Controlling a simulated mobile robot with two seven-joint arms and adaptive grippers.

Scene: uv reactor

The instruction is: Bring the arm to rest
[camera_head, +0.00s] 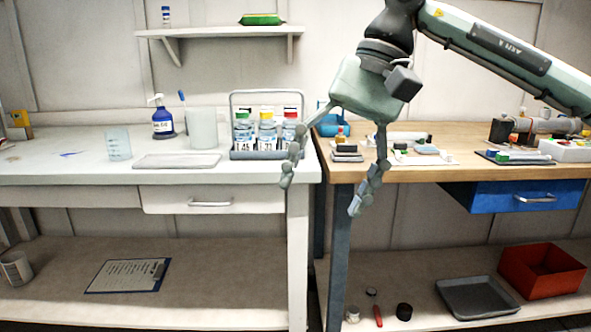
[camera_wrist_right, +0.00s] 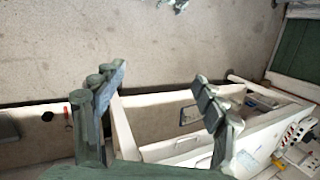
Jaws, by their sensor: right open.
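My right arm comes in from the upper right in the head view. My right gripper (camera_head: 321,197) hangs with its fingers down, open and empty, in front of the gap between the white bench (camera_head: 225,176) and the wooden workbench (camera_head: 455,140). Its fingers are spread wide and nothing is between them. In the right wrist view the two fingers of the gripper (camera_wrist_right: 160,115) also stand apart, with the floor and the benches beyond them. My left gripper is in neither view.
On the white bench stand a bottle rack (camera_head: 268,155) with several bottles, a blue pump bottle (camera_head: 163,122) and beakers. The wooden bench holds small parts and has a blue drawer (camera_head: 525,197). Below are a red bin (camera_head: 541,270) and a grey tray (camera_head: 478,296).

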